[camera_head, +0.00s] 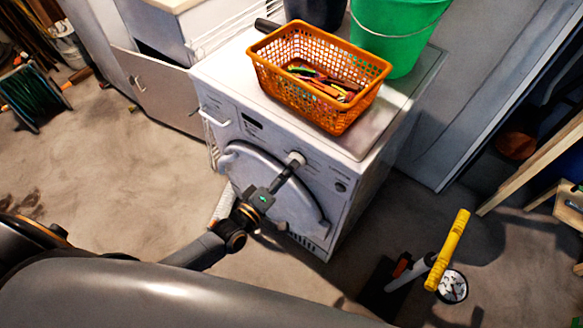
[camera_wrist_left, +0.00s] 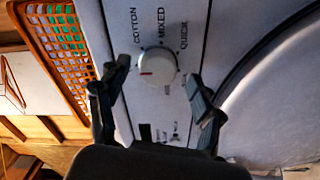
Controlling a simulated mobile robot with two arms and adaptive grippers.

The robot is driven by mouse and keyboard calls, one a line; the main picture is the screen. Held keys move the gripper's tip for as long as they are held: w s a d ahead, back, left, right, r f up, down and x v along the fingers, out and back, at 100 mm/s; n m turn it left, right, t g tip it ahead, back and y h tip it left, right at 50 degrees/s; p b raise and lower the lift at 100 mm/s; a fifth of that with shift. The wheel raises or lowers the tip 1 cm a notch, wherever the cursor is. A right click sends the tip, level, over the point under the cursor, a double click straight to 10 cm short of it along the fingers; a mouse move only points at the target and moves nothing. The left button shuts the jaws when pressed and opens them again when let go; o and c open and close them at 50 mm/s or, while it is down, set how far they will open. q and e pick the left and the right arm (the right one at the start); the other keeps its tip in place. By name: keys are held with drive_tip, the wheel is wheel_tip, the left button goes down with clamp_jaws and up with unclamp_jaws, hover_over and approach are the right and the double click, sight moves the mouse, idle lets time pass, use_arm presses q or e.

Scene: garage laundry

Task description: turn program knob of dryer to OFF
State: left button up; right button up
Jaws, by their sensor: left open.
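The white dryer (camera_head: 270,163) stands in the middle of the head view, its round door on the front below the control panel. The program knob (camera_wrist_left: 157,67) is white and round with a red mark that points left in the left wrist view. Labels COTTON, MIXED and QUICK surround it; other labels are too small to read. The knob also shows in the head view (camera_head: 296,158). My left gripper (camera_wrist_left: 158,98) is open, its two fingers on either side of the knob and slightly short of it; I cannot tell whether they touch it. My right gripper is not in view.
An orange basket (camera_head: 271,83) of clothespins, a green bucket (camera_head: 399,32) and a dark bucket (camera_head: 316,10) stand on the dryer. The floor left of the dryer is mostly clear.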

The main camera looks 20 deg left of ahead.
use_arm(q)
drive_tip(key=v, duration=1)
drive_tip(key=shift+s, duration=0.2)
drive_tip(key=shift+a, duration=0.1)
drive_tip(key=s+a+f+m+g+y, duration=0.2)
drive_tip(key=s+f+m+g, duration=0.15)
drive_tip(key=f, duration=0.85)
drive_tip(key=s+a+f+m+g+y, duration=0.2)
drive_tip(key=s+a+f+m+g, duration=0.15)
drive_tip(key=f, duration=0.85)
drive_tip(key=s+f+m+g+y, duration=0.1)
drive_tip(key=s+f+m+g, duration=0.2)
drive_tip(key=s+f, duration=0.4)
drive_tip(key=s+f+m+g+y, duration=0.1)
drive_tip(key=s+f+g, duration=0.5)
drive_tip(key=s, duration=1.1)
wheel_tip(320, 180, down, 3)
drive_tip(key=shift+d+r+m, duration=0.2)
drive_tip(key=shift+d+m, duration=0.25)
drive_tip(key=shift+m, duration=0.45)
